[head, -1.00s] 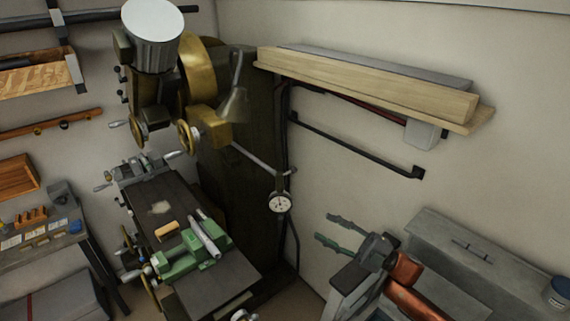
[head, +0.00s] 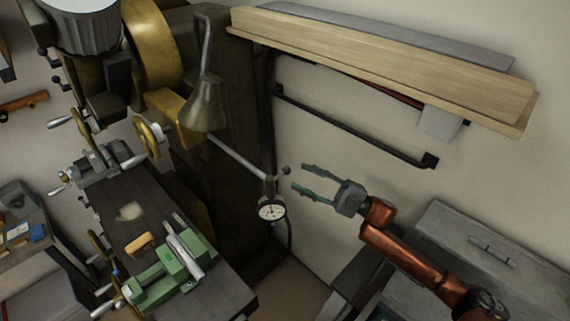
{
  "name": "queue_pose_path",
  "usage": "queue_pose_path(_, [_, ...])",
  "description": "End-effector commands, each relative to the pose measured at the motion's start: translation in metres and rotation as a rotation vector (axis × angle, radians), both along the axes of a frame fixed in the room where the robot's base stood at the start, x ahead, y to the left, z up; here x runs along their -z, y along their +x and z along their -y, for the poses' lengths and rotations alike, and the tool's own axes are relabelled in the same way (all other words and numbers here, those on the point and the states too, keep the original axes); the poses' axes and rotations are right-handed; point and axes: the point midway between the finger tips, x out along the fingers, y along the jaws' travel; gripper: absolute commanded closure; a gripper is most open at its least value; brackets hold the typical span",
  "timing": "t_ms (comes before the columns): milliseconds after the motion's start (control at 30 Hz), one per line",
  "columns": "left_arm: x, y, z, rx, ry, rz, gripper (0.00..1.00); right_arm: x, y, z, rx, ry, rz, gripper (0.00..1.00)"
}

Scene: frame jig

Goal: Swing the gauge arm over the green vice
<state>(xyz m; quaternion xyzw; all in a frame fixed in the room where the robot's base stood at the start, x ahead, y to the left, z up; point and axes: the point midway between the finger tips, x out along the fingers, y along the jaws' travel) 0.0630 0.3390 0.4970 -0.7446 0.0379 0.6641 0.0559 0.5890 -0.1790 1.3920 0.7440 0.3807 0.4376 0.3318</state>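The gauge arm (head: 238,159) is a grey rod reaching out to the right from the milling machine. A round white dial gauge (head: 271,209) hangs at its outer end, with a small dark knob (head: 286,170) beside the end. The green vice (head: 171,272) sits on the machine's dark table, left of and nearer than the gauge. My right gripper (head: 299,179) is open, its two fingers pointing left at the gauge end of the arm. It looks empty and just right of the knob; whether it touches cannot be told. My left gripper is out of view.
A lamp (head: 205,105) hangs above the gauge arm. A wooden shelf with planks (head: 380,58) and a dark wall rail (head: 350,128) are behind my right arm. A grey cabinet (head: 490,250) stands at right. A tan block (head: 139,245) lies near the vice.

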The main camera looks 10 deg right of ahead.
Motion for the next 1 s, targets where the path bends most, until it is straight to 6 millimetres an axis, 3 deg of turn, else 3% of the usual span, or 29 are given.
queue_pose_path(200, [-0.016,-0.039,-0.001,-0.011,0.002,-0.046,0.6,-0.017,0.015,-0.031,-0.002,0.001,-0.001,0.62])
queue_pose_path(267, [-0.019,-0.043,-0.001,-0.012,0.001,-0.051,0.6,-0.02,0.018,-0.037,0.0,0.001,-0.001,0.62])
queue_pose_path(367, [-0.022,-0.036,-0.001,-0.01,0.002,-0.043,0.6,-0.023,0.021,-0.045,0.001,0.001,-0.001,0.62])
queue_pose_path(600, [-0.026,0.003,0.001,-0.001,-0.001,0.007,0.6,-0.023,0.023,-0.049,0.004,0.0,-0.002,0.62])
queue_pose_path(767, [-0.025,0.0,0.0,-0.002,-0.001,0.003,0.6,-0.023,0.023,-0.049,0.004,0.0,-0.002,0.64])
queue_pose_path(1000, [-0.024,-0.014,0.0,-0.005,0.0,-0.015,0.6,-0.023,0.022,-0.049,0.004,0.0,-0.002,0.8])
